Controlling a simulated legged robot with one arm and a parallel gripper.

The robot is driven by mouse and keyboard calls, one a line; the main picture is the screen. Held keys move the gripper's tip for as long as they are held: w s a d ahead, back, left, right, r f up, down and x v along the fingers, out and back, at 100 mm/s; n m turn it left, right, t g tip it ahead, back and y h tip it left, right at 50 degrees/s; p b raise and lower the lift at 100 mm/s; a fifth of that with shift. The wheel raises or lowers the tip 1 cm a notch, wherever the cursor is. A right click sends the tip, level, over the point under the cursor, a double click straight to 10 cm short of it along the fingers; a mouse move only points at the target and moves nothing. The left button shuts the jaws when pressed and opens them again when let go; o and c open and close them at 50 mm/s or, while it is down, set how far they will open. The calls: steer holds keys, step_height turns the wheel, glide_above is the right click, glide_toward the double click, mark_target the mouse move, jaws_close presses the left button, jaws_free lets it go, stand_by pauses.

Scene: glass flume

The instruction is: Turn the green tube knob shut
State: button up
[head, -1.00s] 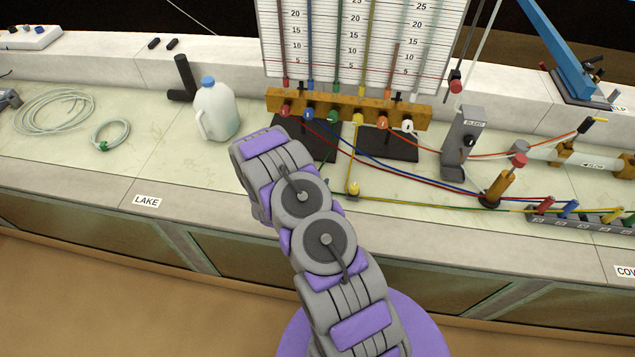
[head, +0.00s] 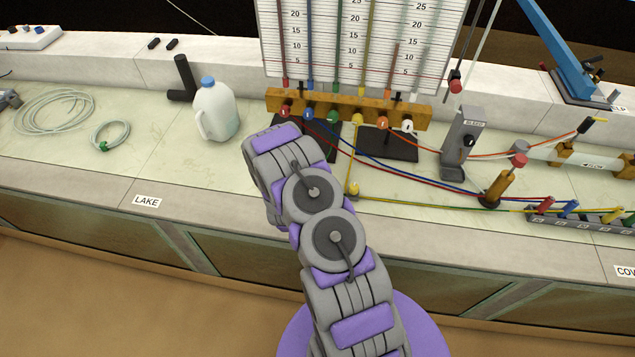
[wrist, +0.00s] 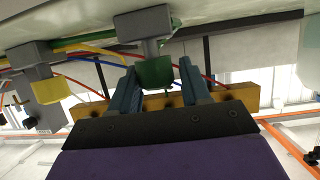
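In the wrist view a green knob (wrist: 155,72) sits on a grey block (wrist: 145,24), between the two fingers of my gripper (wrist: 158,72). The fingers are open, one on each side of the knob, and they do not look closed on it. Whether either finger touches it I cannot tell. In the head view my arm hides my gripper and this knob. A green round fitting (head: 333,116) also shows on the wooden manifold bar (head: 420,106), below the tube board.
A yellow knob (wrist: 50,90) on another grey block is left of my gripper in the wrist view. Coloured tubes (head: 430,178) run across the bench to the right. The bench near the LAKE label (head: 147,201) is clear.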

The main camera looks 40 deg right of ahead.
steer(key=shift+o, duration=1.1)
steer(key=shift+f, duration=0.15)
steer(key=shift+s, duration=0.1)
steer(key=p+v, duration=0.7)
steer(key=v, duration=1)
